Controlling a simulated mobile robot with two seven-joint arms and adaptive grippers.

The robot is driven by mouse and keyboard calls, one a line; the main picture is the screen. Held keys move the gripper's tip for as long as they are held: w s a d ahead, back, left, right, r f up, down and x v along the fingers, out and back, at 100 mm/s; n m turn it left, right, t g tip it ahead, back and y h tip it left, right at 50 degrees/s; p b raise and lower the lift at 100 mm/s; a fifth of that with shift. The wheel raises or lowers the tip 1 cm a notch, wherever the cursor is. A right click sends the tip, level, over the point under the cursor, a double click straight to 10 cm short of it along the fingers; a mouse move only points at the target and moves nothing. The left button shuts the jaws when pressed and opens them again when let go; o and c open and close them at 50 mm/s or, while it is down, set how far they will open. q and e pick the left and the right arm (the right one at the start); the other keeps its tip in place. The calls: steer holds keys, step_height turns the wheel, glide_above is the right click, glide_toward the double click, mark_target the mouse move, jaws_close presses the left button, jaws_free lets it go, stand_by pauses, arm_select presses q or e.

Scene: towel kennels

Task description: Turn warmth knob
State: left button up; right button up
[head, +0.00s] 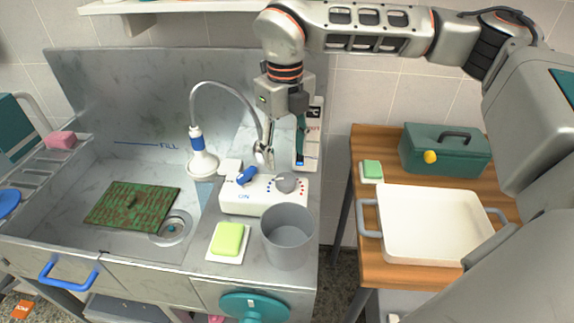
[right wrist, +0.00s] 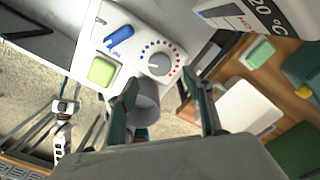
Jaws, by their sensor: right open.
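The warmth knob (head: 286,182) is a round grey dial on a white control box (head: 240,205) at the sink's right end. Blue and red dots ring it; it also shows in the right wrist view (right wrist: 159,65). A blue lever (head: 247,176) marked ON sits left of it on the same box. My right gripper (head: 284,150) hangs above and behind the box, apart from the knob. In the right wrist view its two fingers (right wrist: 167,88) are spread and empty.
A grey cup (head: 288,240) and a green sponge (head: 228,238) stand in front of the box. The shower hose and head (head: 202,163) are to the left. A temperature display (right wrist: 262,17) reads 20 °C. A white tray (head: 430,258) lies on the wooden table at right.

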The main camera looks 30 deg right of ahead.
mark_target(285, 178)
step_height(285, 178, down, 8)
steer(key=shift+r, duration=0.2)
steer(key=c, duration=1.1)
